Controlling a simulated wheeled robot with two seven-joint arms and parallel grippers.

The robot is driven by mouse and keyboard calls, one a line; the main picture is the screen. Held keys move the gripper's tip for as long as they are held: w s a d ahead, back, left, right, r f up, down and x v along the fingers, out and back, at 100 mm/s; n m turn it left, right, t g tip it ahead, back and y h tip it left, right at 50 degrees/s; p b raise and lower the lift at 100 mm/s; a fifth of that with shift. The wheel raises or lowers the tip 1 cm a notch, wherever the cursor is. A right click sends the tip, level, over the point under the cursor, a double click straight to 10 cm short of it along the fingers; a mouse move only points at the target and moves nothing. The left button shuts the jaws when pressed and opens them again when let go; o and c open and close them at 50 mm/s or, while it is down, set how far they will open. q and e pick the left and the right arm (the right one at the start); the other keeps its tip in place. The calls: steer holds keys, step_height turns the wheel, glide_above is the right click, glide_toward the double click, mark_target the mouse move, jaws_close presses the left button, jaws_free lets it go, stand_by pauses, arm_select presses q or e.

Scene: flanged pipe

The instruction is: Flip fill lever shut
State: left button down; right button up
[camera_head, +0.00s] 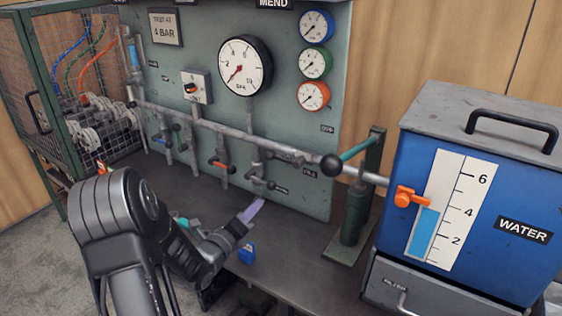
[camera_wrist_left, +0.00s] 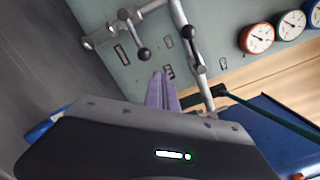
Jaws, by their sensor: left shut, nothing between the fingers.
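A small plate that seems to read FILL (camera_head: 310,172) is on the green panel below the right part of the grey pipe. The valve lever above it (camera_head: 293,156) appears to lie along the pipe. In the left wrist view its dark knob (camera_wrist_left: 202,70) rests close by the pipe. Another black-knobbed lever (camera_head: 270,184) hangs lower left and also shows in the wrist view (camera_wrist_left: 143,54). My left gripper (camera_head: 252,209) has purple fingers, shut and empty, in front of the panel below these levers, apparently apart from them. My right gripper is out of view.
A green hand pump (camera_head: 357,205) with a black ball handle stands at right, beside the blue water tank (camera_head: 405,160). A small blue object (camera_head: 247,254) lies on the dark bench (camera_head: 290,262). A mesh cage (camera_head: 65,75) is at left. Gauges top the panel.

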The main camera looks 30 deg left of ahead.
arm_select(q)
steer(key=m, duration=0.2)
steer(key=r+m, duration=0.1)
steer(key=shift+d+r+m+t, duration=0.3)
steer(key=shift+d+m+t, duration=0.05)
steer(key=shift+m+t, duration=0.05)
steer(key=shift+w, duration=0.1)
steer(key=w+a+r+p, duration=0.2)
steer(key=w+r, duration=0.2)
steer(key=w, duration=0.6)
steer(key=shift+w+a+p, duration=0.2)
steer(key=shift+a+p, duration=0.15)
steer(key=shift+a, duration=0.05)
